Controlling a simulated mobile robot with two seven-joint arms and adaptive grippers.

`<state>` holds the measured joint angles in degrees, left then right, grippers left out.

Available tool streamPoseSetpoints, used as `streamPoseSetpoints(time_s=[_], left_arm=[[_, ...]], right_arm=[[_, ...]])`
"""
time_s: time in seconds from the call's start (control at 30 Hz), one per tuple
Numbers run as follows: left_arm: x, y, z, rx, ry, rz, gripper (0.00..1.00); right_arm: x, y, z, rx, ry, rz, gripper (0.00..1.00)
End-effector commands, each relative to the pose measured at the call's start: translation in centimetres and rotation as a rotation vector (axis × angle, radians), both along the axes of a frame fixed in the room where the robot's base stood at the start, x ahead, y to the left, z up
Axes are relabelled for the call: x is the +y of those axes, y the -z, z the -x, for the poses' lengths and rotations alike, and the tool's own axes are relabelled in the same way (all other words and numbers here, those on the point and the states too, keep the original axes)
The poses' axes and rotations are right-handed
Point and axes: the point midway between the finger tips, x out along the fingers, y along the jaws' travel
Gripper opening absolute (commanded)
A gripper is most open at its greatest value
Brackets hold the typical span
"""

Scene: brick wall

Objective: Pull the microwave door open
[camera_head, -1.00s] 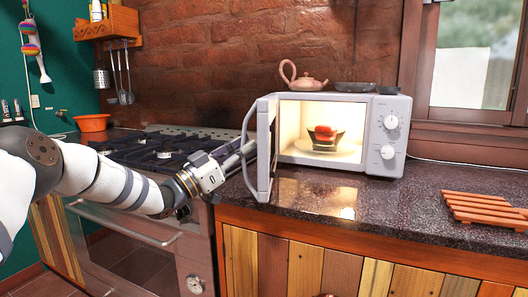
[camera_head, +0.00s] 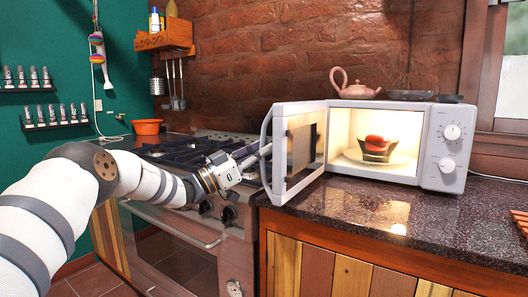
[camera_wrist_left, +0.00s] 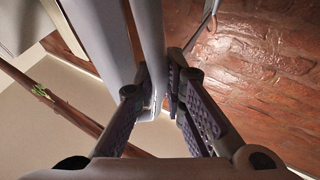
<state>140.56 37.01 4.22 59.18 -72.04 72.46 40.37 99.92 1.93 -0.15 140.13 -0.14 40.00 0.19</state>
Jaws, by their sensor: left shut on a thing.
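The white microwave (camera_head: 447,150) stands on the dark counter with its lit inside showing. Its door (camera_head: 300,155) stands open, swung out to the left and toward me. A curved bar handle (camera_head: 265,150) runs along the door's outer face. My left gripper (camera_head: 256,158) reaches in from the left and is shut on the handle; the fingertips are partly hidden behind it. In the left wrist view the fingers (camera_wrist_left: 158,88) close around the long pale handle (camera_wrist_left: 152,35). Inside, a red item in a dark bowl (camera_head: 376,148) sits on a plate. My right gripper is out of view.
A gas stove (camera_head: 185,152) stands left of the counter, under my left arm. A pink teapot (camera_head: 354,84) and dark pans (camera_head: 410,95) sit on the microwave. A wooden rack (camera_head: 521,220) lies at right. The counter (camera_head: 375,208) before the microwave is clear.

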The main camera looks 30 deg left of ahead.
Motion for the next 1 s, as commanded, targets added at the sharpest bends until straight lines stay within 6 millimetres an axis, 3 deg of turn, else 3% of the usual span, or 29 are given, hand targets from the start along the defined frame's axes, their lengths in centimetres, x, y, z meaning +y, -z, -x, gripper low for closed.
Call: streamPoseSetpoints(time_s=[0.07,0.1,0.13,0.47,0.8,1.0], left_arm=[[0.1,-0.2,0.0,-0.004,0.000,0.004,0.00],[0.1,-0.2,0.0,-0.004,-0.001,0.003,0.18],[0.1,-0.2,0.0,-0.004,-0.001,0.003,0.20],[0.3,0.0,0.3,-0.003,-0.001,0.002,0.20],[4.3,3.1,6.9,-0.002,-0.002,0.004,0.20],[5.7,4.2,9.3,-0.004,-0.002,0.003,0.20]], right_arm=[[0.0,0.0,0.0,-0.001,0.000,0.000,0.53],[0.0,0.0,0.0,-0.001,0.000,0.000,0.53],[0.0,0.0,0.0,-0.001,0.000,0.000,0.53],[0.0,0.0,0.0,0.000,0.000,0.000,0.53],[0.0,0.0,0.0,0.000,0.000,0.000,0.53],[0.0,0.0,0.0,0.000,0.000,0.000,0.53]])
